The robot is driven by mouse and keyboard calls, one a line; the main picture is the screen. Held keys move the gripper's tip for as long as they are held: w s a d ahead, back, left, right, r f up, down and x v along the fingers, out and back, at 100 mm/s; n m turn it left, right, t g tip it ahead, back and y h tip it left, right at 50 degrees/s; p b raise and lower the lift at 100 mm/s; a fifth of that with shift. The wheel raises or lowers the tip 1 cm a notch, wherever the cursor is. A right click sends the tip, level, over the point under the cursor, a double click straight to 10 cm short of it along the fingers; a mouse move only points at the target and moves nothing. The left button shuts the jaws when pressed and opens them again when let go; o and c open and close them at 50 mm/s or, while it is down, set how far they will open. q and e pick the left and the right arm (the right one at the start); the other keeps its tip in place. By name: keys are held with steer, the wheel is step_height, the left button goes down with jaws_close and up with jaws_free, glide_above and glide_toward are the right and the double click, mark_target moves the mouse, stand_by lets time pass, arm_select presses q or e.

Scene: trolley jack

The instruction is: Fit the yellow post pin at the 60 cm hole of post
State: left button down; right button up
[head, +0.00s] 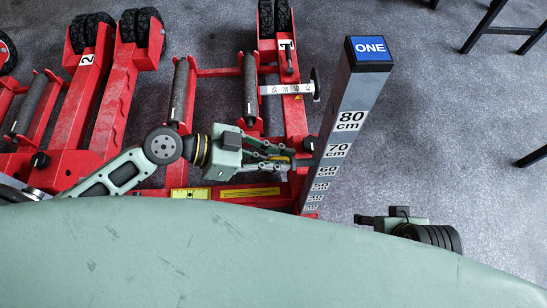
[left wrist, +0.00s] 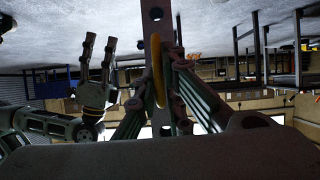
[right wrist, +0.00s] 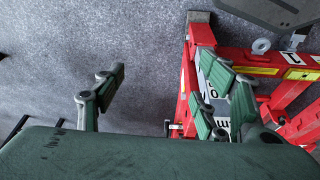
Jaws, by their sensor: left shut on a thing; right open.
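The post (head: 345,120) stands upright with a blue ONE label on top and height labels down its side, including 80, 70 and 60 cm. My left gripper (head: 292,157) is beside the post's left side, near the 60 to 70 cm labels. It is shut on the yellow post pin (left wrist: 158,72), seen edge-on between the fingers in front of the holed post face (left wrist: 156,14). Whether the pin's tip is in a hole is hidden. My right gripper (right wrist: 161,68) is open and empty, right of the post; it also shows in the left wrist view (left wrist: 98,45).
Red trolley jacks (head: 95,95) with black wheels and rollers fill the left and middle floor. A red jack frame (right wrist: 190,80) is close to my right gripper in its wrist view. Black stand legs (head: 485,25) are at the upper right.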

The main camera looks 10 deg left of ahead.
mark_target(295, 162)
arm_select(q)
steer(key=shift+w+d+r, duration=0.1)
steer(key=shift+w+d, duration=0.15)
steer(key=shift+d, duration=0.45)
arm_select(e)
steer(key=shift+w+f, duration=0.25)
steer(key=shift+w, duration=0.1)
arm_select(q)
steer(key=shift+d+p, duration=0.25)
steer(key=shift+p, duration=0.05)
arm_select(e)
steer(key=shift+a+f, duration=0.1)
steer(key=shift+f, duration=0.15)
arm_select(q)
steer(key=shift+w+d, duration=0.1)
arm_select(e)
steer(key=shift+f, duration=0.1)
arm_select(q)
steer(key=shift+w+d+p, duration=0.15)
steer(key=shift+d+p, duration=0.05)
steer(key=shift+d, duration=0.35)
steer(key=shift+w+d+p, duration=0.15)
steer(key=shift+d, duration=0.35)
steer(key=c, duration=1.8)
jaws_free()
steer(key=shift+o, duration=0.2)
arm_select(e)
steer(key=x, duration=0.3)
steer(key=shift+s, duration=0.25)
steer(key=shift+w, duration=0.1)
